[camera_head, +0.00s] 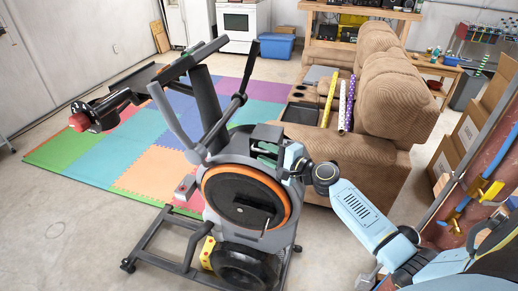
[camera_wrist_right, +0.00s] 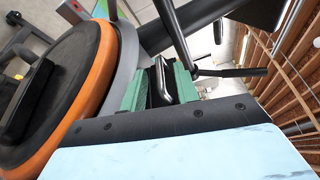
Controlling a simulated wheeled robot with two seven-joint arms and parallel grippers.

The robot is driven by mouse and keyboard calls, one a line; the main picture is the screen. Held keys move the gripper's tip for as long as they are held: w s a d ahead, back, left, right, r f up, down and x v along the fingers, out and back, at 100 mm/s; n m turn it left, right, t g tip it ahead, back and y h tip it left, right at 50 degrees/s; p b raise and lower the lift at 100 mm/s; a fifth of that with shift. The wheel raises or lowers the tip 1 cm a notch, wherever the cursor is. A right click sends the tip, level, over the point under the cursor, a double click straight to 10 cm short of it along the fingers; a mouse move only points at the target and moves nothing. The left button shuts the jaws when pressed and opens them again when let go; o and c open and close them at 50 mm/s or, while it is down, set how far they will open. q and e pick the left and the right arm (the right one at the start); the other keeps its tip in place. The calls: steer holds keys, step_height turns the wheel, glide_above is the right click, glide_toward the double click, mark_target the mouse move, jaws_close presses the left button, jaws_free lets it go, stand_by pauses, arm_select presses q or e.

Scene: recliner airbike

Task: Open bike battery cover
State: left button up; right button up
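The exercise bike (camera_head: 245,195) stands in the middle of the head view, with a round black disc and orange ring on its side. A dark box-like housing (camera_head: 262,137) sits on top of the frame; I cannot tell for sure if it is the battery cover. My right gripper (camera_head: 270,150) reaches it from the right. In the right wrist view, the green fingers of my right gripper (camera_wrist_right: 160,88) stand apart on either side of a dark part with a silver edge (camera_wrist_right: 162,80). I cannot tell if they touch it. My left gripper is not in view.
The bike's handlebars (camera_head: 240,95) rise close to my right gripper. A brown recliner sofa (camera_head: 365,120) stands behind my right arm. A colored foam mat (camera_head: 130,140) lies behind the bike. Cardboard boxes (camera_head: 470,135) stand at right. Bare floor (camera_head: 60,230) is at front left.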

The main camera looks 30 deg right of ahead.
steer(key=shift+x, duration=1.5)
jaws_close()
steer(key=shift+f, duration=0.1)
